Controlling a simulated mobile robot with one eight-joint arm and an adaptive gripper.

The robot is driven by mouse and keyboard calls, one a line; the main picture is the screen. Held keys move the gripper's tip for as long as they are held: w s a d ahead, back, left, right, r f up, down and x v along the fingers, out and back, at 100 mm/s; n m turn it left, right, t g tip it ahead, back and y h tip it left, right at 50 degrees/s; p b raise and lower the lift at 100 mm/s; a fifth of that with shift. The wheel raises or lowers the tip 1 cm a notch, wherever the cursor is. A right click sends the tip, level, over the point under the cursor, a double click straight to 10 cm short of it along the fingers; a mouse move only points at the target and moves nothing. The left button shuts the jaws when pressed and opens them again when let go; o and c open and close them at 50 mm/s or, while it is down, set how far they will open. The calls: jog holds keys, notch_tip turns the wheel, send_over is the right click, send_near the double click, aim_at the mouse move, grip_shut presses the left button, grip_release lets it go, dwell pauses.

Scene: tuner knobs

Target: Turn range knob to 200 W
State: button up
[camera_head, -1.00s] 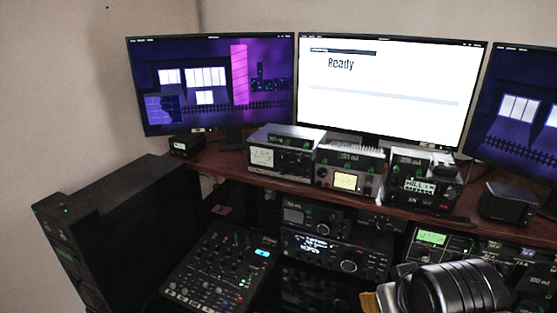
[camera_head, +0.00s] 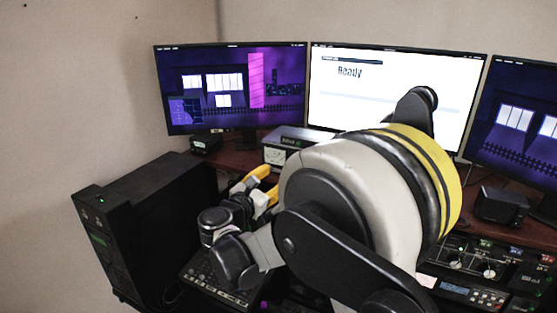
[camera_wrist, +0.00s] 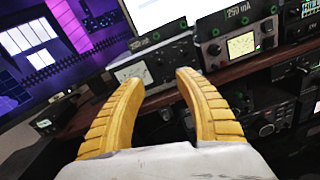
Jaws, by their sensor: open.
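My gripper (camera_wrist: 160,78) has two yellow fingers spread apart with nothing between them. In the wrist view, its fingertips lie in front of the left meter unit (camera_wrist: 155,62), a box with a pale meter at its left. A second unit (camera_wrist: 238,38) with a lit yellow meter and dark knobs stands to its right. I cannot tell which knob is the range knob, and no 200 W mark is readable. In the head view, my gripper (camera_head: 264,184) is low and in front of the left meter unit (camera_head: 276,154); my arm hides the units farther right.
The wooden shelf edge (camera_wrist: 175,92) runs below the units. Monitors stand behind them, including one reading "Ready" (camera_head: 350,72). More radio gear (camera_wrist: 262,125) sits under the shelf. A black cabinet (camera_head: 140,215) stands at the left, and a speaker (camera_head: 497,203) at the right.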

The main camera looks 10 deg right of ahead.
jog(key=b+x, duration=0.2)
jog(key=x, duration=0.9)
grip_shut()
